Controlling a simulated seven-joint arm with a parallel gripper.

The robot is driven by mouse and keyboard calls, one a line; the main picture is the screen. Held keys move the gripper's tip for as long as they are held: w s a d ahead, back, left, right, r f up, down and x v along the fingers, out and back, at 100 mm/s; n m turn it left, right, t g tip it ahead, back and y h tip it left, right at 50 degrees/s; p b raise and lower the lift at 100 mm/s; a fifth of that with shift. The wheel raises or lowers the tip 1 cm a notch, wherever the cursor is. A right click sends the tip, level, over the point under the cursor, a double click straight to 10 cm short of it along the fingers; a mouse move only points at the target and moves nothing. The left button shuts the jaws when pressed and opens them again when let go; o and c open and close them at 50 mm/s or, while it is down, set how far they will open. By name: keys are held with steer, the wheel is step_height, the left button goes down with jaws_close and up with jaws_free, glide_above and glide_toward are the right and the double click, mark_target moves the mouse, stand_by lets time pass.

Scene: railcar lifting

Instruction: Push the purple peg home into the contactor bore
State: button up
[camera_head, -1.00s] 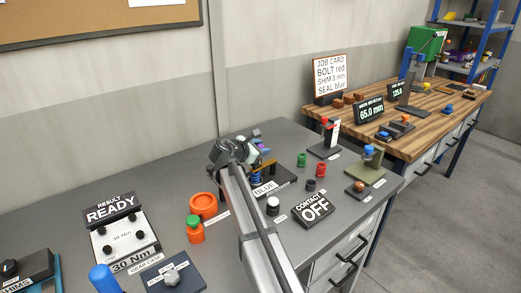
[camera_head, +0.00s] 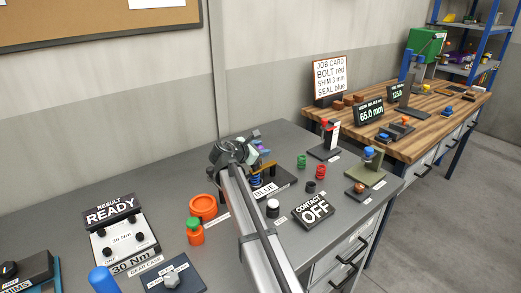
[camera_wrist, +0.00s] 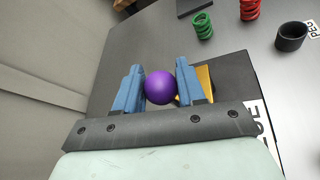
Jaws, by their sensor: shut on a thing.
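The purple peg (camera_wrist: 161,87) shows its round end between the two blue fingers of my gripper (camera_wrist: 160,90) in the wrist view. My gripper is shut on it. The bracket (camera_wrist: 206,80) also shows beside the right finger in the wrist view.
Green (camera_head: 301,161) and red (camera_head: 320,171) springs, a black ring (camera_head: 310,187) and a white-topped black knob (camera_head: 273,207) are to the right. Orange parts (camera_head: 203,206) are to the left.

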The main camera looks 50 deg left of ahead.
steer(key=shift+f, duration=0.5)
stand_by(0.7)
steer(key=o, duration=1.2)
steer(key=shift+c, duration=0.2)
steer(key=v, duration=1.4)
steer(key=shift+w, duration=0.15)
